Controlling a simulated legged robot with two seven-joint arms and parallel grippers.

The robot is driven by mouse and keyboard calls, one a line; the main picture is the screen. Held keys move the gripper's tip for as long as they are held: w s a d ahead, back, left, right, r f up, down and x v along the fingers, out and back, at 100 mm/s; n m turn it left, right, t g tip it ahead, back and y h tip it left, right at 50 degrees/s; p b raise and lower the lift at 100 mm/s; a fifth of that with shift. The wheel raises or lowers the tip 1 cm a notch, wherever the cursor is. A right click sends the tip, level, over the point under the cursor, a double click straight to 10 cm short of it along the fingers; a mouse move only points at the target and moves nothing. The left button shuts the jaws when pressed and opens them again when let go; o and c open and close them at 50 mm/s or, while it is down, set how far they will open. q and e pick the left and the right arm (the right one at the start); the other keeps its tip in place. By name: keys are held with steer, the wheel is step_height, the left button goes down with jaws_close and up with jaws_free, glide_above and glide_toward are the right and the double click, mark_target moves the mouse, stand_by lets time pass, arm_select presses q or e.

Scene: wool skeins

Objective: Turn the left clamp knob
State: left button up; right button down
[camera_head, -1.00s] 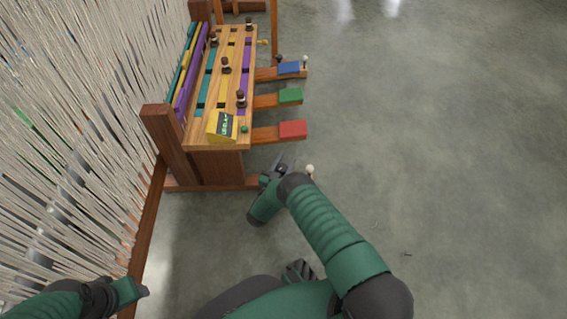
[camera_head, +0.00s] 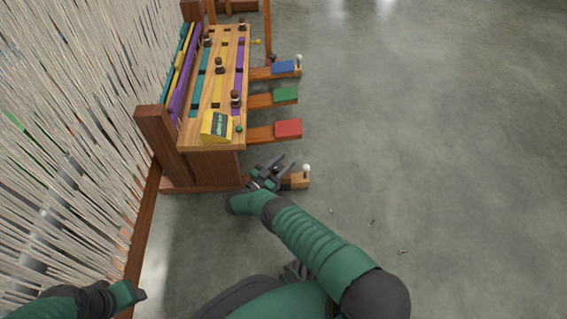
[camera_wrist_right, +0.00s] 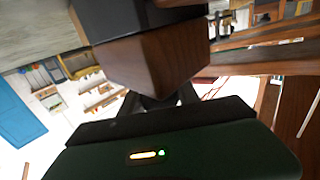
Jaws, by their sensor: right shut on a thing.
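A dark knob (camera_head: 273,58) and a white ball (camera_head: 299,60) show at the far end. My left gripper (camera_head: 132,293) is low at the left; its fingers are unclear.
The bench top carries several dark pegs (camera_head: 235,98) and a yellow box with a dark display (camera_head: 216,126). Red (camera_head: 288,128), green (camera_head: 286,94) and blue (camera_head: 283,67) pedals stick out to the right. Pale threads (camera_head: 70,130) hang at the left.

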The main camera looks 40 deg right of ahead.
steer(key=shift+f, duration=0.1)
steer(key=c, duration=0.9)
jaws_free()
steer(key=v, duration=1.2)
